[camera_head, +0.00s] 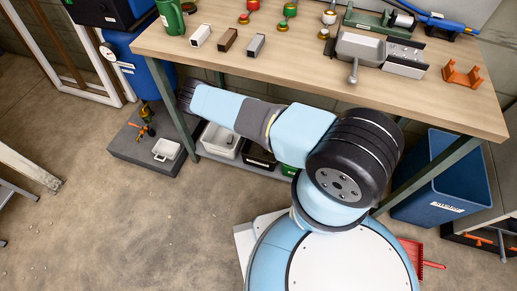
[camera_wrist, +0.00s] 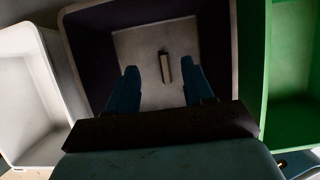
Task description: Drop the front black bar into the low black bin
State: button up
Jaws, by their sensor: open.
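The low black bin (camera_head: 260,158) stands under the bench between a white bin and a green bin. In the wrist view the bin (camera_wrist: 84,50) lies below my gripper, its walls dark and its floor paler. A small bar (camera_wrist: 165,67) lies on its floor, with a light top and a dark side; its true colour is hard to tell in the shade. My gripper (camera_wrist: 160,78) is open, its two teal fingers apart over the bin with nothing between them. In the head view the gripper is hidden. No bar that is clearly black shows on the bench top.
A white bin (camera_wrist: 30,95) is left and a green bin (camera_wrist: 290,60) right of the black one. The bench (camera_head: 290,70) overhangs them. On it stand white (camera_head: 200,35), brown (camera_head: 228,39) and grey (camera_head: 256,45) square tubes. A blue bin (camera_head: 440,180) stands right.

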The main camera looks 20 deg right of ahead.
jog(key=v, duration=1.3)
jog(key=shift+s+r, duration=0.15)
jog(key=shift+r, duration=0.1)
jog(key=shift+a, duration=0.1)
jog(key=shift+s, duration=0.1)
